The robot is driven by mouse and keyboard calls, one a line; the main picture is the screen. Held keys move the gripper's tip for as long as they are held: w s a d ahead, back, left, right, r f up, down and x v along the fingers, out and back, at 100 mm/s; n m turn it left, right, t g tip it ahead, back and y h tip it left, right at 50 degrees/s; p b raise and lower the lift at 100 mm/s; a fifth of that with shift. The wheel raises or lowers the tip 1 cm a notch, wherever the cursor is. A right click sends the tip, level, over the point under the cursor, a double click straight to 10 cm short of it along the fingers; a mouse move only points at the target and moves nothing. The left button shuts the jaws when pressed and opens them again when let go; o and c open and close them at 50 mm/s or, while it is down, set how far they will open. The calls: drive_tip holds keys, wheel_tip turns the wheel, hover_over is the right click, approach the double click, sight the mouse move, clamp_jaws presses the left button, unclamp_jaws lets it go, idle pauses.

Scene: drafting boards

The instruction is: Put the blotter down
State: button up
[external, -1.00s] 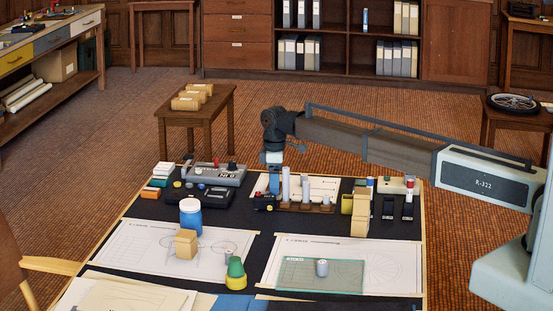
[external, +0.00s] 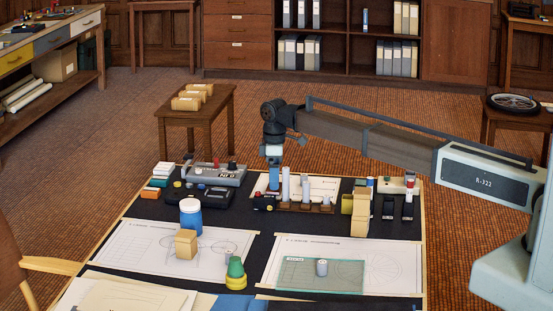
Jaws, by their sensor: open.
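My gripper (external: 273,161) is over the far middle of the drafting board (external: 262,222), pointing down. It is small here and its fingertips are hard to make out. A blue upright piece (external: 274,179) is directly below it, at the left end of a row of upright grey pieces (external: 304,188). I cannot tell whether the gripper touches the blue piece. No thing is clearly recognisable as the blotter, and I cannot tell whether the blue piece is it.
A grey device (external: 215,174) stands left of my gripper. Tan blocks (external: 360,212) stand to the right.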

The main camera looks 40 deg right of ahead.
wheel_tip(320, 180, up, 10)
idle(0.4)
drive_tip(key=shift+f, duration=0.1)
